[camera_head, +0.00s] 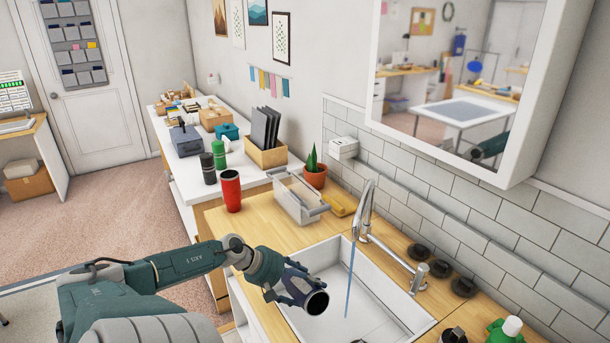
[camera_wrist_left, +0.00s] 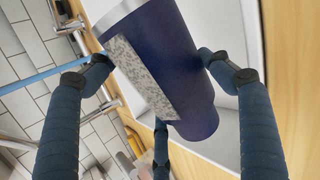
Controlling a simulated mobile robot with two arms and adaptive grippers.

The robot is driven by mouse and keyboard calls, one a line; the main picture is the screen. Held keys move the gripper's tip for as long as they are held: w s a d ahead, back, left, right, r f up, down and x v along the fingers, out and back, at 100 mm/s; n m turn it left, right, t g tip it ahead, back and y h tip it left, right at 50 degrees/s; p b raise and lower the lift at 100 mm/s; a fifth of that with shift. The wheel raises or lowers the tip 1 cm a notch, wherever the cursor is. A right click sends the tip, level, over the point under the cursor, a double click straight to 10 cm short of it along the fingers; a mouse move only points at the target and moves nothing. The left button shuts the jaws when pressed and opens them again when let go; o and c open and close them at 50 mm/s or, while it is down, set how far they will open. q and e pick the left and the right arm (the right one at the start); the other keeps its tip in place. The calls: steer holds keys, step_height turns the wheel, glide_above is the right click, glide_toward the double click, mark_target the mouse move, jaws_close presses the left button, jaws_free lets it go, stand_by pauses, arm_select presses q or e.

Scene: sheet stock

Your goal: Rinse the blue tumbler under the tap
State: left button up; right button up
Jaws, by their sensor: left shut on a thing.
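The blue tumbler (camera_head: 315,302) is held tilted over the left part of the white sink (camera_head: 385,322), its round end toward the head camera. My left gripper (camera_head: 284,287) is shut on it. In the left wrist view, the fingers close around the dark blue tumbler (camera_wrist_left: 185,45), which has a speckled grey strip along its side. The chrome tap (camera_head: 364,215) is running. Its thin blue water stream (camera_head: 349,285) falls to the right of the tumbler, apart from it in the head view. The stream also shows at the left of the wrist view (camera_wrist_left: 32,80). My right gripper is not in view.
A grey dish rack (camera_head: 298,200), a potted plant (camera_head: 315,175) and a red tumbler (camera_head: 230,190) stand on the counter behind the sink. Several dark round objects (camera_head: 440,268) line the wall side. A mirror cabinet overhangs the counter.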

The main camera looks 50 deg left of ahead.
arm_select(q)
steer(key=shift+s+r, duration=0.1)
steer(key=shift+w+d+b, duration=0.1)
steer(key=shift+w+b, duration=1.1)
steer(key=shift+w, duration=0.25)
steer(key=w+d+b, duration=0.1)
steer(key=w+b, duration=1)
steer(key=b, duration=0.2)
steer(key=shift+d, duration=0.1)
